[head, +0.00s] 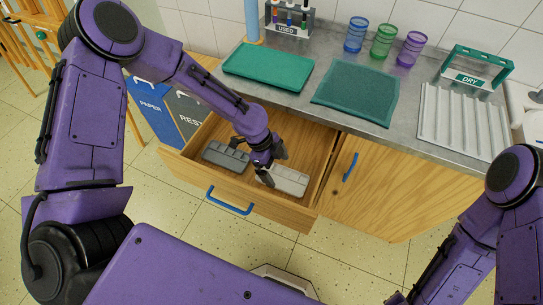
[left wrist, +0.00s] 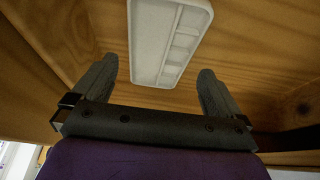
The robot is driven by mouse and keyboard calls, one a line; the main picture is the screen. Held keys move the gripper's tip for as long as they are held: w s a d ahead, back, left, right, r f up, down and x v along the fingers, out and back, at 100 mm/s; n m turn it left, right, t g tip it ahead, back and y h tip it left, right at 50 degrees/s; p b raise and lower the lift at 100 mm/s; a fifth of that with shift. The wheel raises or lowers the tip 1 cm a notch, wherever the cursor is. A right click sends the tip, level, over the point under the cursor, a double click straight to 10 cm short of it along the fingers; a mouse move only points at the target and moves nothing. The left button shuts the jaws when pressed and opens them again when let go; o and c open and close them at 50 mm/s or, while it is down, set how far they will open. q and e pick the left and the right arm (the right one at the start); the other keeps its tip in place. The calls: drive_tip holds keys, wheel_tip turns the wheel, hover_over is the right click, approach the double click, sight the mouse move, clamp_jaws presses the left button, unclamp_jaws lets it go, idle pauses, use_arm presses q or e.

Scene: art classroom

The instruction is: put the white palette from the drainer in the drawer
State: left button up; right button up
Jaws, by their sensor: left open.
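The white palette (head: 290,181) lies in the open drawer (head: 306,213), toward its right side. My left gripper (head: 270,165) is in the drawer beside the palette's left end and partly covers it. In the left wrist view, the palette (left wrist: 165,40) lies on the wooden drawer bottom, beyond and between the spread fingers (left wrist: 157,75). The fingers are open, with nothing between them that I can see them grip. The ridged white drainer (head: 462,122) on the counter is empty. My right arm comes in at the right, but its gripper is out of view.
A grey palette (head: 226,156) lies in the drawer's left part. The drawer has a blue handle (head: 230,201). A green DRY rack (head: 478,70), green trays (head: 268,67) and coloured cups (head: 383,42) stand on the counter. Bins (head: 153,108) stand left of the cabinet.

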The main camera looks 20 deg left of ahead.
use_arm(q)
drive_tip(key=v, duration=0.8)
drive_tip(key=shift+a+r, duration=0.1)
drive_tip(key=shift+r, duration=0.05)
